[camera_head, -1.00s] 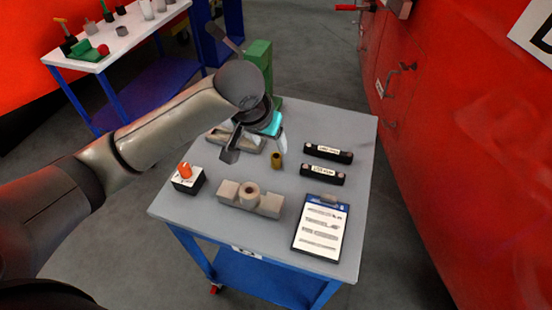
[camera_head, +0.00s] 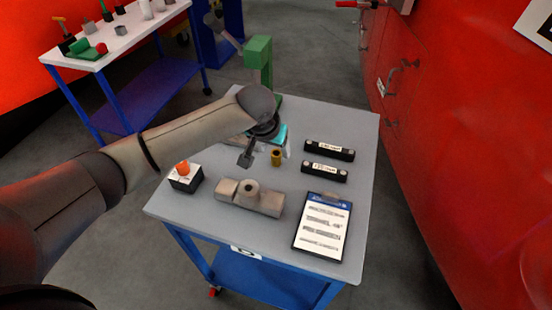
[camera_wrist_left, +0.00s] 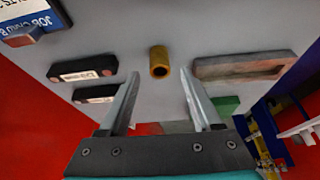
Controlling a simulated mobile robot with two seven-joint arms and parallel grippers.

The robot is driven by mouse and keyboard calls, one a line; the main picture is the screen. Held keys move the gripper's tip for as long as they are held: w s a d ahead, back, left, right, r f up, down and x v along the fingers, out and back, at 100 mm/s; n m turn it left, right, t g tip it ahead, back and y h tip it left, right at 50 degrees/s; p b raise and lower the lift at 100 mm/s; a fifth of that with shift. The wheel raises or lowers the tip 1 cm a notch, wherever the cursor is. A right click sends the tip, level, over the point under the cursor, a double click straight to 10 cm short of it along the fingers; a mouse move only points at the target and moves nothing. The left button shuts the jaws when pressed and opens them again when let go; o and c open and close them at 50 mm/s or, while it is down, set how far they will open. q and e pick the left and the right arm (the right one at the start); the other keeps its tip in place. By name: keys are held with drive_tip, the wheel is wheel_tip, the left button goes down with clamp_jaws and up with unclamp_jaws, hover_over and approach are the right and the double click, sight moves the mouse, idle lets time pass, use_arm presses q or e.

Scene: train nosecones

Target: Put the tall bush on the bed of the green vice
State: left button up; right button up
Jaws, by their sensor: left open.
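The tall bush (camera_head: 277,158) is a small brass-coloured cylinder standing on the grey table, and it also shows in the left wrist view (camera_wrist_left: 158,61). My left gripper (camera_head: 266,157) is open with its fingers pointing at the bush. In the left wrist view the bush lies in line with the gap between the left fingertips (camera_wrist_left: 160,73), apparently just beyond them. A tall green frame (camera_head: 259,58), which I take for the green vice, stands at the table's far edge. Its bed is mostly hidden behind my left wrist. My right gripper is not in view.
A beige block with a round hole (camera_head: 250,197), a black box with an orange knob (camera_head: 184,178), a clipboard (camera_head: 321,228) and two black labelled bars (camera_head: 329,150) lie around the bush. A slotted block (camera_wrist_left: 240,68) lies beside the right finger. Red cabinets flank the right.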

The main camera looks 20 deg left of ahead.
sight(277, 154)
use_arm(q)
drive_tip(key=b+x, duration=0.1)
drive_tip(key=x, duration=0.3)
drive_tip(key=shift+w+d+f, duration=0.1)
drive_tip(key=shift+d, duration=0.05)
clamp_jaws()
idle(0.4)
